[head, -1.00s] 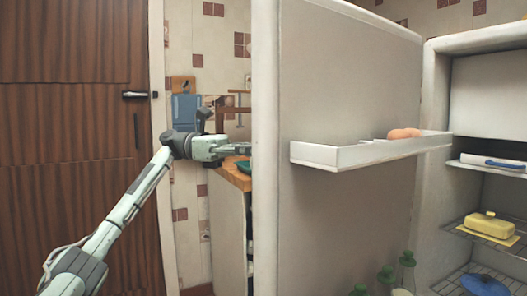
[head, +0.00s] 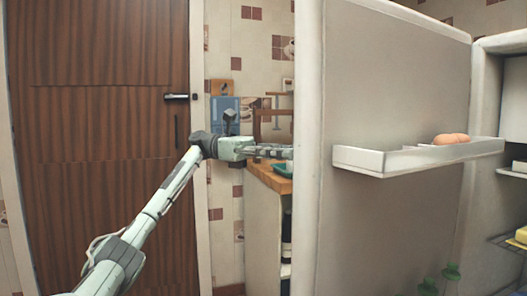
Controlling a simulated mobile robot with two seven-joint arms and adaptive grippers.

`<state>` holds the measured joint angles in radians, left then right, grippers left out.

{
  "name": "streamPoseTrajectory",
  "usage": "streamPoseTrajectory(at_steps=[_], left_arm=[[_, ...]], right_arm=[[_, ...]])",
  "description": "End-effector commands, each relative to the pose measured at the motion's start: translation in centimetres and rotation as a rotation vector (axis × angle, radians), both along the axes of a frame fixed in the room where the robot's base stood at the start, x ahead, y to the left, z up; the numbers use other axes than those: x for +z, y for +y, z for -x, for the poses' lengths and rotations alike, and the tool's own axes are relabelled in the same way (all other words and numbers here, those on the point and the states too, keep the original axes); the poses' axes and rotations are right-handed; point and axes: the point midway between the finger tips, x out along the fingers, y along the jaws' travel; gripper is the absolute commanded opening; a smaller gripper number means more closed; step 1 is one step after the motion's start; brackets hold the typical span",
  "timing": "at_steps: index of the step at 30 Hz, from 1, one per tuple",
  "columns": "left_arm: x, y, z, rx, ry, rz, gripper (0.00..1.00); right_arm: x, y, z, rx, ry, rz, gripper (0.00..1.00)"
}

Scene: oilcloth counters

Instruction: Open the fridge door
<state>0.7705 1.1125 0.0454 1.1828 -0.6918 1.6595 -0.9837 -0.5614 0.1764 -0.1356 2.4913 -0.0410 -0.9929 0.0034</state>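The fridge door (head: 400,85) stands wide open, its inner face with a white shelf toward me. The fridge body (head: 484,110) shows at the right edge, with its inside partly in view. My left gripper (head: 285,152) is at the free left edge of the door, its fingers pointing right. The fingertips reach the door edge and their ends are hidden behind it, so I cannot tell whether they are open or touching. My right gripper is not in view.
The door shelf (head: 375,161) holds eggs (head: 451,138). Green-topped bottles (head: 440,280) stand low by the door. A wooden-topped counter (head: 270,178) lies behind my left gripper. A brown wooden door (head: 95,120) with a handle is at the left.

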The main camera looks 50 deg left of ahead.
Motion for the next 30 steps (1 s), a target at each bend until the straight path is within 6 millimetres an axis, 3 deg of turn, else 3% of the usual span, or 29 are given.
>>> streamPoseTrajectory(at_steps=[6,12,30], left_arm=[[0.2,4.6,1.6,0.004,-0.001,0.003,0.35],[0.1,7.2,2.6,0.002,-0.002,0.002,0.35],[0.0,7.9,2.9,0.0,0.001,0.0,0.35]], right_arm=[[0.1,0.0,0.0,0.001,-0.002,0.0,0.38],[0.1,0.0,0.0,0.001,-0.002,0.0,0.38],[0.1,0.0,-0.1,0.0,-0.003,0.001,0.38]])
